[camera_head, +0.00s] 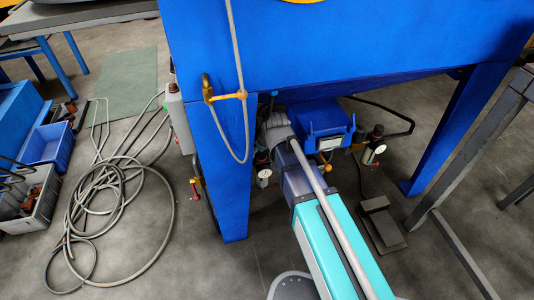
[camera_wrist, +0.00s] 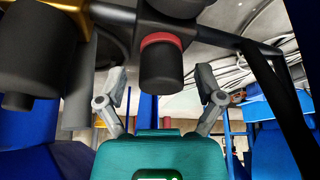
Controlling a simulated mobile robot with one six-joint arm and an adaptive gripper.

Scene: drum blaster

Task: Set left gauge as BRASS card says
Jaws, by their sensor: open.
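The left gauge (camera_head: 264,173) is a small white dial on a dark regulator beside the cabinet's blue leg in the head view; its reading is too small to tell. The right gauge (camera_head: 380,149) is a similar dial on a regulator with a black knob (camera_head: 377,131). In the wrist view, a black knob with a red ring (camera_wrist: 161,62) stands between the fingers of my gripper (camera_wrist: 161,80). The fingers are spread wide, with gaps on both sides. Which regulator this knob belongs to is unclear. In the head view my gripper is hidden under the cabinet. I see no readable BRASS card.
The blue cabinet (camera_head: 340,45) and its legs (camera_head: 228,190) surround my arm. A pedal (camera_head: 381,225) and coiled hose (camera_head: 110,185) lie on the floor. Black pipes (camera_wrist: 262,85) crowd the wrist view.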

